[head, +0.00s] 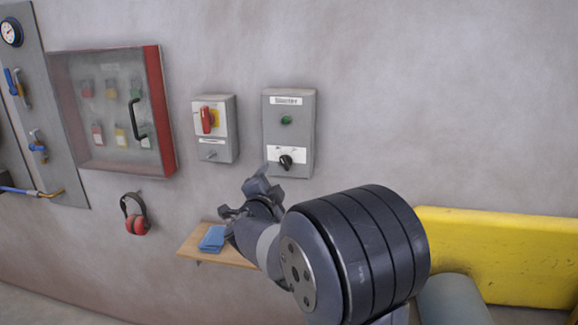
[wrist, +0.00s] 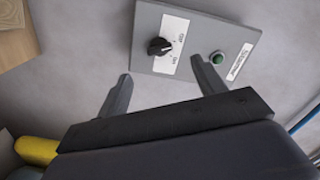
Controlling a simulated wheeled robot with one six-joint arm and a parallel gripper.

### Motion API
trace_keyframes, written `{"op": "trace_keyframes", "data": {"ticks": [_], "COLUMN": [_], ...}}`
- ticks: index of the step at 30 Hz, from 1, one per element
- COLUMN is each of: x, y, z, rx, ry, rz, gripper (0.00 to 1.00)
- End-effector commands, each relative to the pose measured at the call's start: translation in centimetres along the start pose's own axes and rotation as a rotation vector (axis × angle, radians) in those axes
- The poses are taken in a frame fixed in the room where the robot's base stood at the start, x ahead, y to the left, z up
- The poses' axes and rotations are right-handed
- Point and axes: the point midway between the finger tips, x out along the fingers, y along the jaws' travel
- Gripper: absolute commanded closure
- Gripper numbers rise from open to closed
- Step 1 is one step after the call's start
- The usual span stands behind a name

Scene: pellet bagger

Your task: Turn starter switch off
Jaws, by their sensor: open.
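The starter box (head: 303,135) is a grey wall box with a "Starter" label, a green button (head: 286,119) and a black rotary switch (head: 286,162) on a white plate. In the wrist view the black switch (wrist: 159,47) sits beside small printed position marks; I cannot tell surely which one it points to. My gripper (head: 246,189) is open and empty, just below and left of the switch in the head view. In the wrist view the gripper (wrist: 161,70) has its two fingers spread, with the switch ahead between them and apart from them.
A grey box with a red switch (head: 207,120) hangs left of the starter. Farther left is a clear-fronted red cabinet (head: 157,110). Red ear defenders (head: 135,216) hang below it. A wooden shelf (head: 232,257) holds a blue cloth (head: 212,239). A yellow panel (head: 500,255) stands at right.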

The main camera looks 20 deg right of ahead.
Motion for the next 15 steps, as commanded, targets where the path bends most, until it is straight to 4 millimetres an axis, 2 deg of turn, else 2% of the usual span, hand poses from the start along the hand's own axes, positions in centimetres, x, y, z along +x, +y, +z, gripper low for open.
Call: {"op": "trace_keyframes", "data": {"ticks": [8, 15], "x": [2.2, 6.6], "y": [0.2, 0.2], "z": [-0.4, -0.7], "rx": [0.026, 0.024], "ry": [0.046, 0.043], "rz": [0.014, 0.013], "gripper": [0.35, 0.35]}}
